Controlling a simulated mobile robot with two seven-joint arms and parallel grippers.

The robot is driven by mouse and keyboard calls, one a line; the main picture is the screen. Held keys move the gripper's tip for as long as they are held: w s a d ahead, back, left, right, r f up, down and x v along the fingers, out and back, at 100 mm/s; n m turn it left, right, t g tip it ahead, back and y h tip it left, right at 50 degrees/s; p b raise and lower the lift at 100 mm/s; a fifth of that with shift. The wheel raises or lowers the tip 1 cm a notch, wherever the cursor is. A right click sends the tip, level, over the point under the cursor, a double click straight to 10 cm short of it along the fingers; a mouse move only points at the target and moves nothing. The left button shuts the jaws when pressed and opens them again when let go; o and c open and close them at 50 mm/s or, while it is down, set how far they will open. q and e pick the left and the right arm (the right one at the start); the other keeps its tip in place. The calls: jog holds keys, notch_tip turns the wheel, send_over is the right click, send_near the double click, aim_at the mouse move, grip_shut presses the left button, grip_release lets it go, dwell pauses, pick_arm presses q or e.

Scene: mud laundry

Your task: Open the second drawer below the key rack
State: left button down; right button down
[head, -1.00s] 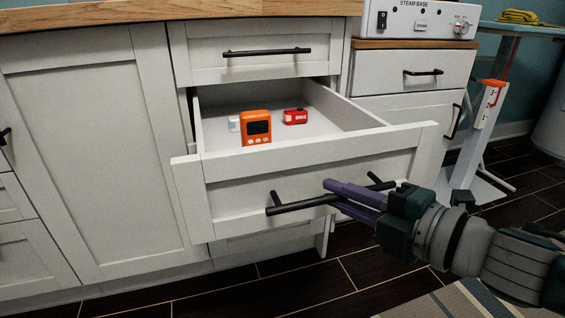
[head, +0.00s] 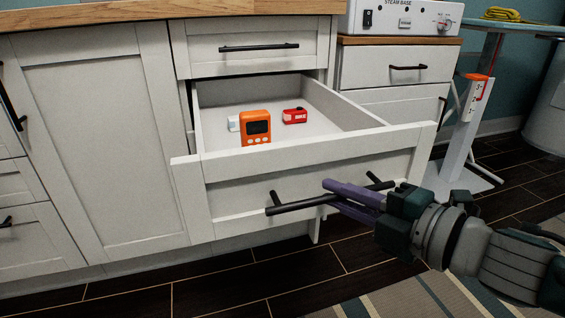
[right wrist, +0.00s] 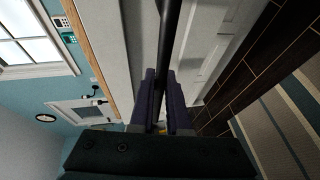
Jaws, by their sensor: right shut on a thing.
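The second drawer (head: 290,180) is white and stands well pulled out below the closed top drawer (head: 258,48). Its black bar handle (head: 300,204) runs across its front. My right gripper (head: 335,196) is shut on this handle near its right part. In the right wrist view the dark bar (right wrist: 169,50) passes between the purple fingers of my right gripper (right wrist: 161,95). Inside the drawer are an orange device with a dark screen (head: 256,127), a small red item (head: 294,116) and a small white item (head: 234,123). The key rack and my left gripper are not in view.
A wooden countertop (head: 150,14) runs above the cabinets. A steam base unit (head: 402,18) stands on the cabinet at right. A white stand with an orange top (head: 468,115) is further right. A striped rug (head: 440,296) lies on the dark floor in front.

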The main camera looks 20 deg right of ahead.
jog(key=c, duration=0.9)
grip_release()
jog(key=p+v, duration=0.3)
jog(key=v, duration=0.7)
jog(key=shift+r, duration=0.1)
jog(key=shift+r, duration=0.1)
